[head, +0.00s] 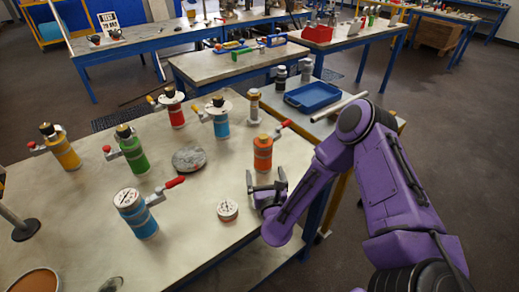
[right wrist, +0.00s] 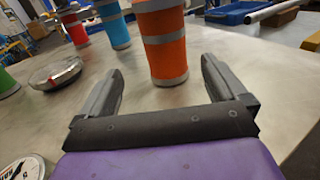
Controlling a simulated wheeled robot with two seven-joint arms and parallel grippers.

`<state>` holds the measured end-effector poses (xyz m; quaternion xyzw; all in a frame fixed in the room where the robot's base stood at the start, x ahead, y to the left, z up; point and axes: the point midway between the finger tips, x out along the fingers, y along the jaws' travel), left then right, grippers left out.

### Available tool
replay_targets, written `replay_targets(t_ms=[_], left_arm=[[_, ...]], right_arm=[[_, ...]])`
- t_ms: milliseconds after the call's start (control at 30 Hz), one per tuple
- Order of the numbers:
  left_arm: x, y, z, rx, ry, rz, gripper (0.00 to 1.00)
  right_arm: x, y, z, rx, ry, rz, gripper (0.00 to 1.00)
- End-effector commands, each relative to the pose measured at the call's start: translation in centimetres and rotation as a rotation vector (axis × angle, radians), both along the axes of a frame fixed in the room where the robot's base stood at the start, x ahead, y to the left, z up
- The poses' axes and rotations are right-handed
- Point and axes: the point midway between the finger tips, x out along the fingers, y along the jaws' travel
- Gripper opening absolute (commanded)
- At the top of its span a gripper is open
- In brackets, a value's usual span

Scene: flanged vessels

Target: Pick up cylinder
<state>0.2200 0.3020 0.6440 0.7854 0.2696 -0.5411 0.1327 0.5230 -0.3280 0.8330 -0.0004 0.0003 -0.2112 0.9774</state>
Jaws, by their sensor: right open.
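Several coloured cylinders with grey bands stand upright on the metal table. The orange cylinder (head: 262,155) is nearest my right gripper (head: 267,184). The right gripper is open and empty, low over the table, just in front of the orange cylinder. In the right wrist view the orange cylinder (right wrist: 162,40) stands beyond the fingertips, between their lines. The yellow (head: 62,150), green (head: 132,152), red (head: 175,114) and two blue cylinders (head: 220,122) (head: 136,218) stand to the left. Most have a side handle with a red or orange grip. My left gripper is not in view.
A round grey disc (head: 189,159) and a small round gauge (head: 228,210) lie on the table left of the right gripper. A blue tray (head: 312,96) sits on a side surface behind.

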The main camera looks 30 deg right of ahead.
Motion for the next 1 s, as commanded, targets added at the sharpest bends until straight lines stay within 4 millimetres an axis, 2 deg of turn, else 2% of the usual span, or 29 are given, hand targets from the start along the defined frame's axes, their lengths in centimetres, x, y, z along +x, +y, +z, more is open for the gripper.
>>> replay_targets(t_ms=[100, 267, 433, 500, 600, 800, 967, 1000], left_arm=[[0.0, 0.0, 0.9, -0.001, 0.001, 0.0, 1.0], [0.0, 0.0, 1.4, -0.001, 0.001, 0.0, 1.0], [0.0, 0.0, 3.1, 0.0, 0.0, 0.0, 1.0], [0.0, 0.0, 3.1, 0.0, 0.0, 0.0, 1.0], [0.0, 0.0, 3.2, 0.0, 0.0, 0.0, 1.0], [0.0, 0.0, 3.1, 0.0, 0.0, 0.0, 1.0], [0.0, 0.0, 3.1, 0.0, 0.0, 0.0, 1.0], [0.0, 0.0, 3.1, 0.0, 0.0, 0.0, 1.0]], right_arm=[[2.0, -1.2, 0.3, -0.002, -0.001, -0.006, 0.98], [3.8, -2.1, 0.2, -0.001, 0.0, -0.005, 0.98], [6.3, -3.7, 0.6, -0.002, 0.0, -0.005, 0.98], [7.4, -4.0, 0.3, -0.002, 0.0, -0.002, 0.98], [8.2, -4.3, 0.1, 0.0, 0.001, -0.001, 0.98], [8.4, -4.3, 0.0, 0.001, 0.0, 0.001, 0.98], [8.4, -4.3, 0.1, 0.001, 0.0, 0.001, 0.46], [8.3, -4.3, 0.1, 0.001, 0.0, 0.001, 0.33]])
